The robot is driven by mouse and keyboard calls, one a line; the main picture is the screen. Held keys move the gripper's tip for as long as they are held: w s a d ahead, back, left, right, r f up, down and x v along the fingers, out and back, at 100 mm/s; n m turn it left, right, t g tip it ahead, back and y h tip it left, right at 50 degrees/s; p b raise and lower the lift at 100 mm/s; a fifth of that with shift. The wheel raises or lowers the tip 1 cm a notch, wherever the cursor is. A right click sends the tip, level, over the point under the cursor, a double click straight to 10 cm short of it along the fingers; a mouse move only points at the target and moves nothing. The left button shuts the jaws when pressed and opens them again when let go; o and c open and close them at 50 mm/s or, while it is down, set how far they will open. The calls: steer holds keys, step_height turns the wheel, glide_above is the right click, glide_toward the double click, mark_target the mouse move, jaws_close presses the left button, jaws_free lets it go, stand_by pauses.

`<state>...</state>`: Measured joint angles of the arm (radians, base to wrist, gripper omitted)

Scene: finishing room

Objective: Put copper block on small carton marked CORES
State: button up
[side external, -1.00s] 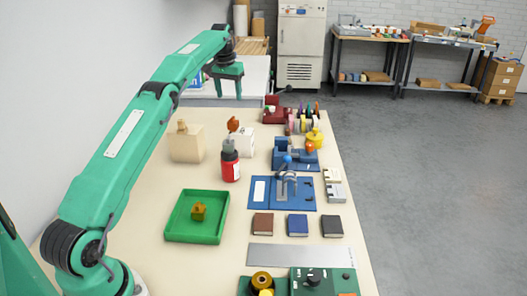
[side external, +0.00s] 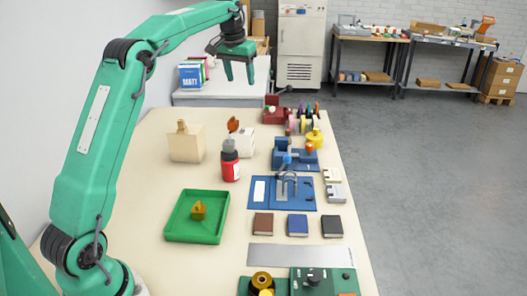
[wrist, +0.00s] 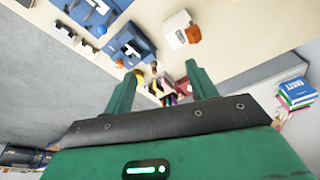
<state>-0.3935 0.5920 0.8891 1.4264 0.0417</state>
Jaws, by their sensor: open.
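A copper-coloured block (side external: 233,124) with a knob shows at the upper left of a small white carton (side external: 243,141). In the wrist view the block (wrist: 193,34) is at the right edge of the carton (wrist: 175,27); I cannot tell whether it rests on it. I cannot read any marking on the carton. A larger beige box (side external: 186,147) to the left has a tan knobbed block (side external: 182,127) on top. A brass-coloured block (side external: 198,211) lies in the green tray (side external: 178,235). My gripper (side external: 240,81) is open and empty, high above the table's far end.
A red and grey bottle (side external: 230,165) stands just in front of the white carton. A blue fixture plate with a clamp (side external: 285,192) and several small books or boxes lie to the right. Bare table shows between the green tray and the beige box.

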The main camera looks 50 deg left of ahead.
steer(key=s+d+r+m+t, duration=0.1)
steer(key=s+d+r, duration=0.1)
steer(key=s+d, duration=0.6)
steer(key=s+d+r+m+t, duration=0.1)
steer(key=s+d+r, duration=0.1)
steer(key=s+d, duration=0.6)
steer(key=s+d+f+m, duration=0.1)
steer(key=s+d+f, duration=0.2)
steer(key=s+f, duration=0.2)
steer(key=s+d+f+m+t+h, duration=0.1)
steer(key=s+d+f, duration=0.3)
steer(key=s, duration=0.7)
step_height(320, 180, down, 2)
steer(key=shift+s+f, duration=0.1)
steer(key=shift+s, duration=0.25)
